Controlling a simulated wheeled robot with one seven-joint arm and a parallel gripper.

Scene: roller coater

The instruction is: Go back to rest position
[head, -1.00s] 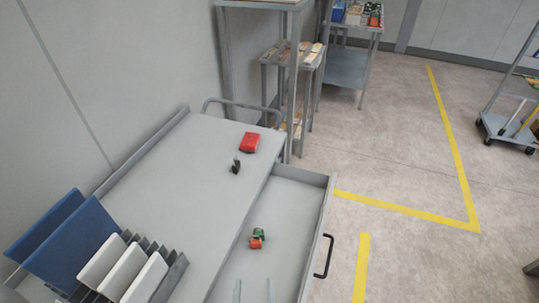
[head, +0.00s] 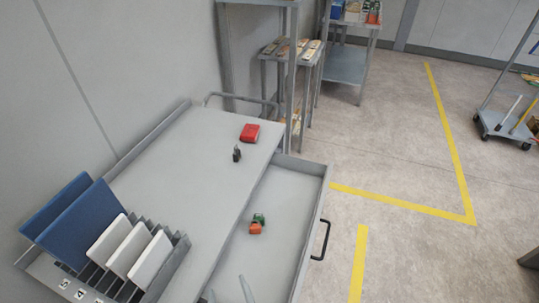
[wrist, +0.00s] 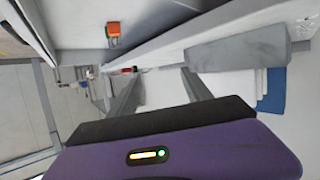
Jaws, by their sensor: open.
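My gripper (head: 229,292) shows at the bottom edge of the head view, where only its two pale fingertips are in sight. They are apart, with nothing between them. The gripper is over the near part of the open drawer (head: 283,188). A small orange and green object (head: 257,224) lies in the drawer beyond the fingertips, apart from them. It also shows at the top of the wrist view (wrist: 113,32). The rest of my arm is out of the head view.
The grey workbench (head: 190,175) carries a red object (head: 249,133), a small dark object (head: 237,154) and a slotted rack (head: 175,262) with blue and white panels. The drawer handle (head: 321,240) sticks out right. Shelving (head: 292,62) stands behind. Open floor (head: 420,260) lies right.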

